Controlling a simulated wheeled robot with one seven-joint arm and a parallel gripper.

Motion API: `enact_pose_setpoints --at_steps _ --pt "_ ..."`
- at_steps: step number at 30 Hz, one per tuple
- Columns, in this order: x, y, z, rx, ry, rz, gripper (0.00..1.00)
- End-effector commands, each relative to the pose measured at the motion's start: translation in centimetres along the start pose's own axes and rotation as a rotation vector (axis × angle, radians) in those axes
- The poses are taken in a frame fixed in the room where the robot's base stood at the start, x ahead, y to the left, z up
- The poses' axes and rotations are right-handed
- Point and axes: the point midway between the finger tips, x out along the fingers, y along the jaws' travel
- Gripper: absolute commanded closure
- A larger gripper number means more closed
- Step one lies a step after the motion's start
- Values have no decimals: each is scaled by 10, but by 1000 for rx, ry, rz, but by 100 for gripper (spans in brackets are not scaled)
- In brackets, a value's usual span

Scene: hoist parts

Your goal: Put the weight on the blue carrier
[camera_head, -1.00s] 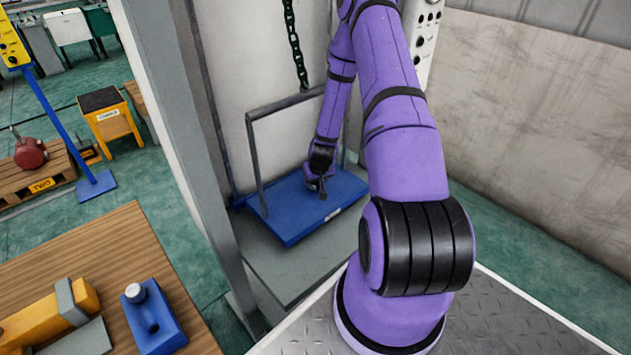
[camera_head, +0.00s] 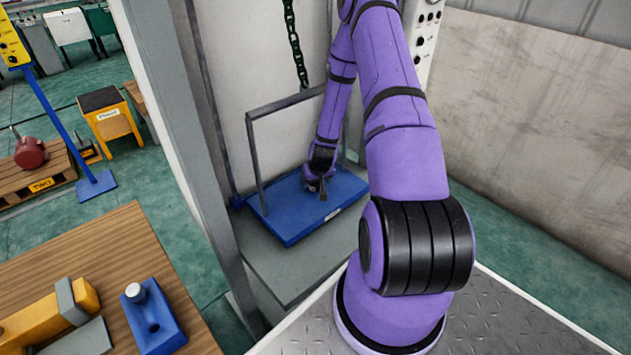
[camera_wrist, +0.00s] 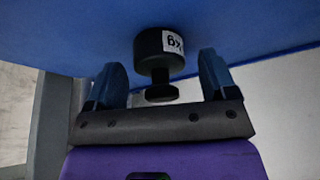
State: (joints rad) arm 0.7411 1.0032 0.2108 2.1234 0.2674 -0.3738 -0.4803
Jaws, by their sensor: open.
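The blue carrier (camera_head: 288,226) is a flat blue tray under a grey frame, hanging by a dark chain (camera_head: 294,45). My gripper (camera_head: 323,190) is over the carrier, low near its surface. In the wrist view the weight (camera_wrist: 158,52) is a black cylinder with a narrower knob and a white label reading "kg". It stands against the blue surface of the carrier (camera_wrist: 80,28). My gripper (camera_wrist: 168,88) is open, with one finger on each side of the weight's knob and a gap on both sides. In the head view the weight is hidden by my arm.
A grey post (camera_head: 205,160) stands left of the carrier and a pale wall (camera_head: 540,120) is on the right. A wooden table (camera_head: 100,250) at lower left bears a blue block (camera_head: 152,320) and a yellow part (camera_head: 35,322). A grey ledge (camera_head: 290,270) lies below the carrier.

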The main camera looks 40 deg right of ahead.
Motion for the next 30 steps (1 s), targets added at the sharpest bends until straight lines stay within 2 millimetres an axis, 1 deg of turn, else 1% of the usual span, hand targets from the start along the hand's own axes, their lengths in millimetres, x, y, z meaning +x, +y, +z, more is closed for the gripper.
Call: enact_pose_setpoints --at_steps 12,18,24,30 --pt "-68 0 -2 -1 3 2 22" --pt "-96 0 -1 0 3 1 22" --pt "-112 0 0 -1 2 1 22" --pt "-115 0 0 -1 1 0 22"
